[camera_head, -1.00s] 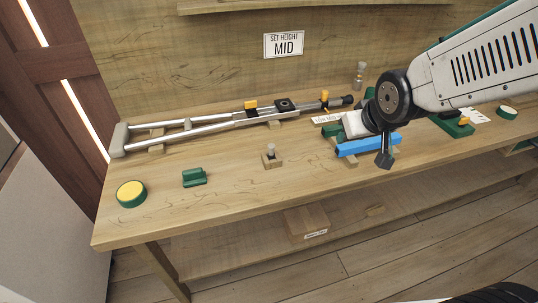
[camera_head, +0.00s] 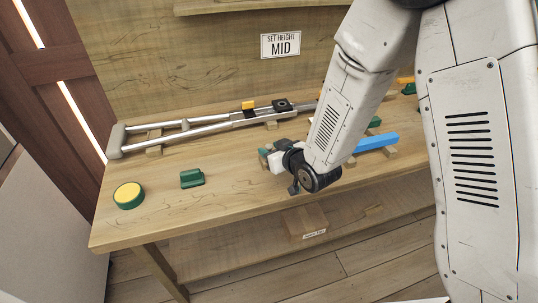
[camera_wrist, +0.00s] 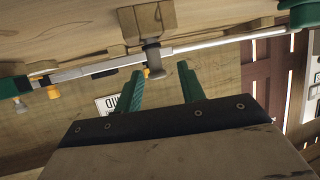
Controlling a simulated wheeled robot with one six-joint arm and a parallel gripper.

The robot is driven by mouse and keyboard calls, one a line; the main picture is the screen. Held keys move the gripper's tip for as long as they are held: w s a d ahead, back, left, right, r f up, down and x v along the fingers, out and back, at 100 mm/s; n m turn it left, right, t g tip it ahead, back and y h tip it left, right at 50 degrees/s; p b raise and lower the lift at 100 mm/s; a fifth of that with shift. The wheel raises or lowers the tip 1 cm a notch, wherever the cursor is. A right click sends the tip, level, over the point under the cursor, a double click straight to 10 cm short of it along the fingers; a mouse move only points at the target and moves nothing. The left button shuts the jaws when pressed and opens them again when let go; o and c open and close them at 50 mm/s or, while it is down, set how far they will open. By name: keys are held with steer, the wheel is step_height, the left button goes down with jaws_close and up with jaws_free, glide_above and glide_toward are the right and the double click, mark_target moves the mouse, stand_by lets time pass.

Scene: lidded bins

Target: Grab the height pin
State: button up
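The height pin (camera_wrist: 152,58) has a grey head and stands in a small wooden block (camera_wrist: 149,20), seen upside down in the wrist view. My gripper (camera_wrist: 160,69) has two green fingers spread apart with nothing between them. The pin's head is just beyond the fingertips, roughly in line with the gap. In the head view my gripper (camera_head: 265,155) is low over the table and hides the pin and its block. A silver crutch-like frame (camera_head: 200,128) with a yellow clip (camera_head: 248,105) lies behind on wooden rests.
A green button with a yellow top (camera_head: 128,195) and a green block (camera_head: 192,178) stand at the left of the wooden table (camera_head: 160,218). A blue bar (camera_head: 376,142) lies right of my gripper. A sign reading SET HEIGHT MID (camera_head: 281,44) hangs on the back wall.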

mark_target(270, 148)
steer(key=x, duration=0.4)
steer(key=shift+w+f, duration=0.25)
steer(key=shift+f, duration=0.15)
jaws_close()
steer(key=shift+r, duration=0.2)
